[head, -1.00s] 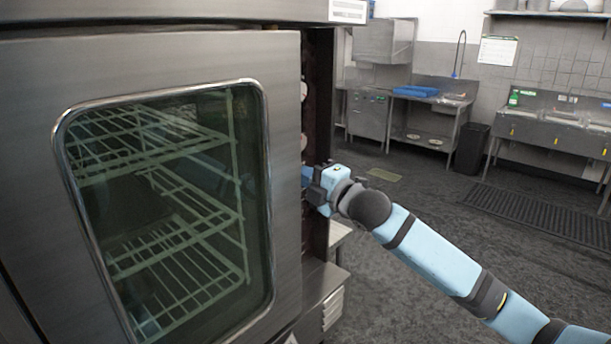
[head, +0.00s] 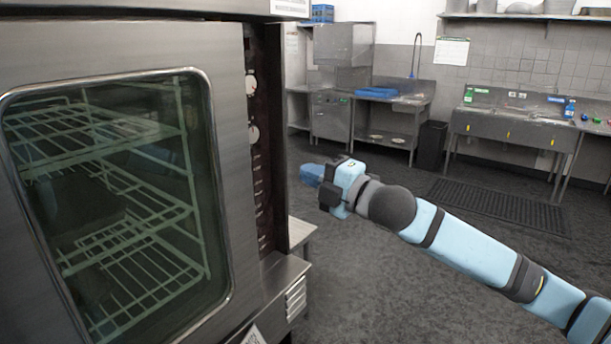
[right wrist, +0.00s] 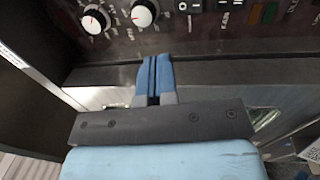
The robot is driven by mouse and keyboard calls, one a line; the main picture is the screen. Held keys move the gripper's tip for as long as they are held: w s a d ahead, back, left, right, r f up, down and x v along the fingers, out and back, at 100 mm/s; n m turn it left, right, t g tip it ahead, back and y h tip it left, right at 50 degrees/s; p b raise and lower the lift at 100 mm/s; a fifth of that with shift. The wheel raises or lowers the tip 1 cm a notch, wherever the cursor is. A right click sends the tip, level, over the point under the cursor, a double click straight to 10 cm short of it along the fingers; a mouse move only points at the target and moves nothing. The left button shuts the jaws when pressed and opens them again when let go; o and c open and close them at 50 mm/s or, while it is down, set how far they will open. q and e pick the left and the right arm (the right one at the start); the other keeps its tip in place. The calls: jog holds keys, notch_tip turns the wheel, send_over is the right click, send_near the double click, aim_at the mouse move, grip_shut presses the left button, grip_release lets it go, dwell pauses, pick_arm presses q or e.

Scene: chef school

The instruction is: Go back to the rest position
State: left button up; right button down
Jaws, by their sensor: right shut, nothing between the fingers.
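My right gripper (head: 312,174) reaches in from the right in the head view, to the right of the oven's control panel and apart from it. In the right wrist view its two blue fingers (right wrist: 154,80) lie together with nothing between them. The oven (head: 115,55) fills the left side of the head view. Its door is shut, and wire racks (head: 100,180) show through the window. My left gripper is not in view.
The control panel has knobs (head: 252,133), which also show in the right wrist view (right wrist: 144,13). Open dark floor (head: 380,270) lies right of the oven. A metal sink counter (head: 510,127), a bin (head: 431,146) and a floor mat (head: 500,206) are farther back.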

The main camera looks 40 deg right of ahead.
jog(key=shift+w, duration=0.1)
jog(key=shift+f, duration=0.1)
jog(key=s+a+f+m+g+h, duration=0.15)
jog(key=f+m, duration=0.35)
jog(key=f, duration=0.9)
jog(key=s+a+f+m+g+h, duration=0.1)
jog(key=s+a+f+m+g, duration=0.3)
jog(key=f, duration=1)
jog(key=s+a+f+m+g, duration=0.1)
jog(key=s+a+f+m, duration=0.4)
jog(key=s+f, duration=0.4)
jog(key=s+a+f+m+g, duration=0.1)
jog(key=s+a+f+m, duration=0.3)
jog(key=s+f, duration=0.5)
notch_tip(320, 180, down, 4)
jog(key=shift+a+f+m+h, duration=0.1)
jog(key=shift+a+m+h, duration=0.3)
jog(key=shift+a, duration=0.2)
